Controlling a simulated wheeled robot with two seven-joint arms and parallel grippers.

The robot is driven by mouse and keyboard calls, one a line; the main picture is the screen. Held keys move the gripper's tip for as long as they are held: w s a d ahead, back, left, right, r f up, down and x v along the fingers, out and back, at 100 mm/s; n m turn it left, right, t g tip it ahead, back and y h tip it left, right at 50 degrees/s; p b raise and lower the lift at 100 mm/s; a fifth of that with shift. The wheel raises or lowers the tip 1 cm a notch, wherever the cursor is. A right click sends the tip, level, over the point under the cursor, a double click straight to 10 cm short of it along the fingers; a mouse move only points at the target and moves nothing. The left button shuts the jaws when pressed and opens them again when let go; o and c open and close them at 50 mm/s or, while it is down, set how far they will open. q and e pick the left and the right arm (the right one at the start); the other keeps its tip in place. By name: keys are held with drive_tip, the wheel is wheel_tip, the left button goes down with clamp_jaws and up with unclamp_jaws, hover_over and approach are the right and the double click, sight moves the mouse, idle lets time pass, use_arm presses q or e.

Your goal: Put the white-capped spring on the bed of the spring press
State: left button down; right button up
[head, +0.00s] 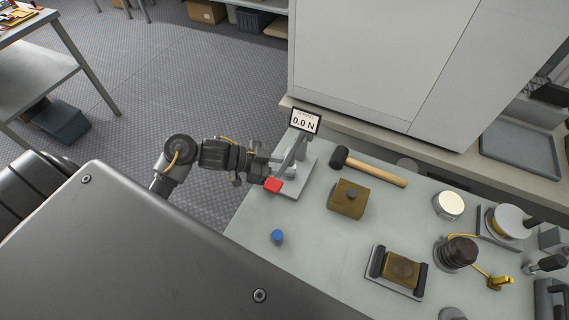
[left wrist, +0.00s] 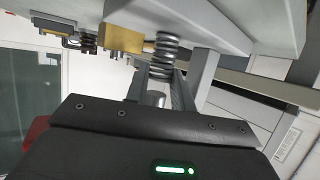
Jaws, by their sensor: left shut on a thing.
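The spring press (head: 297,187) stands at the table's far left corner, with a grey bed, a slanted upright and a display reading 0.0 N. My left gripper (head: 274,162) reaches in from the left, at the press beside the upright. In the left wrist view, its fingers (left wrist: 156,92) are shut on the pale cap of the white-capped spring (left wrist: 166,48). The coil sticks out beyond the fingertips, close to a pale flat surface; I cannot tell whether it touches. In the head view the spring is mostly hidden by the gripper. My right gripper is not in view.
A blue-capped piece (head: 277,237) stands nearer on the table. A mallet (head: 368,166), a brown block (head: 347,198) and a cream-topped round piece (head: 449,205) are to the right. Clear table lies between them.

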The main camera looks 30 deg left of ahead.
use_arm(q)
drive_tip(key=c, duration=1.2)
unclamp_jaws()
drive_tip(key=shift+f, duration=0.1)
drive_tip(key=b+v, duration=0.1)
drive_tip(key=v, duration=1.1)
drive_tip(key=shift+s, duration=0.1)
